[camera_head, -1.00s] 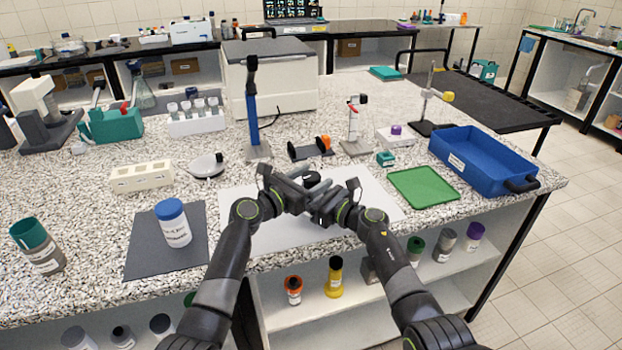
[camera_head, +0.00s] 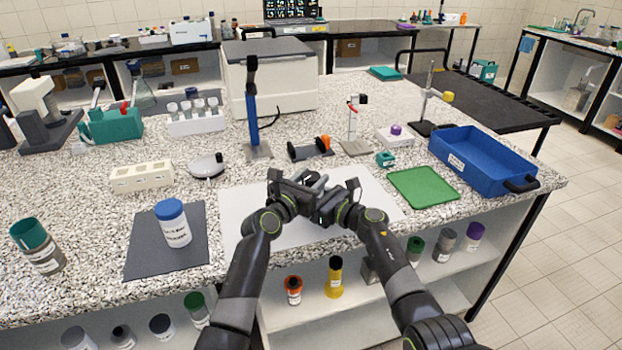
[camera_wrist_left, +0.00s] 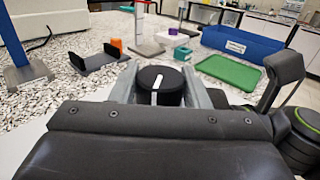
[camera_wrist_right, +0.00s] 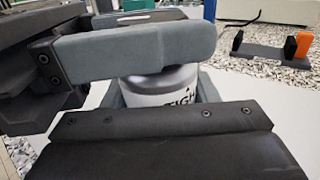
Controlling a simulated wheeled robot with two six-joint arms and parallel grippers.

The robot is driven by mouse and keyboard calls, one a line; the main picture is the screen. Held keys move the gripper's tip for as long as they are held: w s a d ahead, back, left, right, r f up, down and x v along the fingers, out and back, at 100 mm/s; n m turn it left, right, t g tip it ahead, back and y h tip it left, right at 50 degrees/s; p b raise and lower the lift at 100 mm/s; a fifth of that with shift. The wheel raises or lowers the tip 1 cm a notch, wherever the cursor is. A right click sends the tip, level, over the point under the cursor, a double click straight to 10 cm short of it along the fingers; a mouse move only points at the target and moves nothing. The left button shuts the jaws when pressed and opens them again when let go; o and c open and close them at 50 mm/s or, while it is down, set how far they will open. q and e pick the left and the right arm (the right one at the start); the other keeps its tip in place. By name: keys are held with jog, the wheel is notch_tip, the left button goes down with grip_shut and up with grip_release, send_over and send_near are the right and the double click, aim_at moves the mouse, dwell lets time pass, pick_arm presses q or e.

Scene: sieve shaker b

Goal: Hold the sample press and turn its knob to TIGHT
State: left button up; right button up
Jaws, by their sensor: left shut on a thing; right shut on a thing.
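The sample press shows in the right wrist view as a pale grey-white round body (camera_wrist_right: 160,86) with dark lettering, partly readable as "TIGH". In the left wrist view the white line runs nearly straight up the picture. In the head view the two grippers hide most of the press. Which mark the line meets cannot be seen.
A white sheet (camera_head: 250,232) lies under the grippers. A blue-capped jar (camera_head: 174,224) stands on a dark mat at left. A black and orange stand (camera_head: 311,149) is just behind. A green mat (camera_head: 423,187) and blue tray (camera_head: 484,160) are at right.

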aim_at(311, 176)
pick_arm(q)
jog(key=shift+a+f+n+t+y, duration=0.1)
jog(key=shift+f+n+t+y, duration=0.1)
jog(key=shift+n+t+y, duration=0.75)
jog(key=shift+g+y, duration=0.25)
jog(key=shift+y, duration=0.2)
jog(key=o, duration=1)
jog(key=shift+r, duration=0.1)
jog(key=shift+c, duration=0.2)
jog(key=shift+r, duration=0.15)
notch_tip(311, 176, up, 10)
jog(key=shift+f, duration=0.1)
